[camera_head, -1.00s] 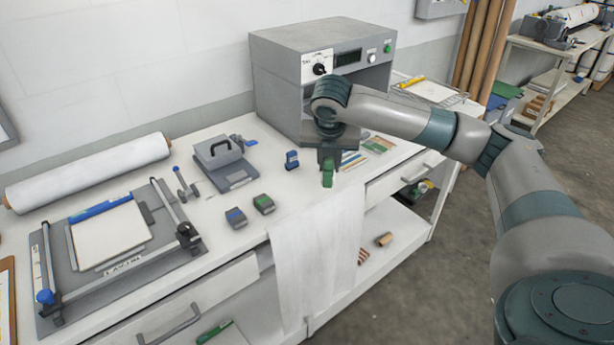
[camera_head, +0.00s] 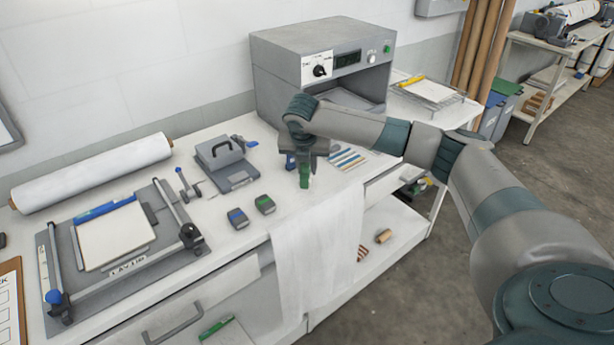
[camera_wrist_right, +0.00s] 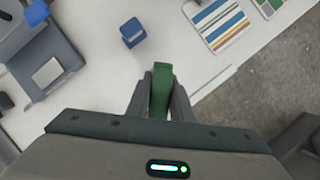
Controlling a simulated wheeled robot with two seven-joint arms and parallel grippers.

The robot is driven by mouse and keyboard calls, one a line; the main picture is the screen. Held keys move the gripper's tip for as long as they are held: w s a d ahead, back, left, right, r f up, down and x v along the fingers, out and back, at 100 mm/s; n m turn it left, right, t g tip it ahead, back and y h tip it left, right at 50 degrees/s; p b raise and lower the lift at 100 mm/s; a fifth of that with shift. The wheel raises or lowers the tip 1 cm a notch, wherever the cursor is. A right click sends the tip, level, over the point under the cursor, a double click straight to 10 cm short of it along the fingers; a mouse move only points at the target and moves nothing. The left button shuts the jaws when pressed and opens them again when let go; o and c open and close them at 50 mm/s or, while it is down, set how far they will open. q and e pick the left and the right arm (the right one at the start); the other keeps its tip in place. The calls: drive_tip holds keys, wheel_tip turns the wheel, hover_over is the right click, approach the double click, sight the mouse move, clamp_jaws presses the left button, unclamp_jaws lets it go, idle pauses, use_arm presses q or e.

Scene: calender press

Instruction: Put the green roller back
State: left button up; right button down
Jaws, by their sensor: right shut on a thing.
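My right gripper (camera_head: 304,168) is shut on a small green block-like thing, the green roller (camera_head: 304,180), which hangs below the fingers above the white worktop, near the front cloth. In the right wrist view the green roller (camera_wrist_right: 161,88) stands between the two fingers (camera_wrist_right: 160,95), its lower end hidden from me. Two small dark blocks lie to the left on the worktop, one with a green top (camera_head: 265,204) and one with a blue top (camera_head: 237,218). My left gripper is not in view.
A small blue thing (camera_wrist_right: 132,33) stands close by, partly behind my gripper in the head view. A grey press-like device (camera_head: 227,165), a framed lay-up board (camera_head: 115,240) and a white roll (camera_head: 95,172) are to the left. A grey oven (camera_head: 320,55) stands behind.

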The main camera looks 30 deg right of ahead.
sight(305, 165)
wheel_tip(305, 165, down, 3)
drive_tip(key=shift+r+p, duration=0.1)
drive_tip(key=shift+p, duration=0.55)
drive_tip(key=shift+f, duration=0.45)
drive_tip(key=c, duration=1.6)
unclamp_jaws()
drive_tip(key=shift+f, duration=0.1)
drive_tip(key=shift+o, duration=0.2)
drive_tip(key=shift+v, duration=0.8)
drive_tip(key=b+v, duration=0.2)
drive_tip(key=v, duration=0.7)
drive_tip(key=shift+b, duration=0.35)
drive_tip(key=shift+v, duration=0.85)
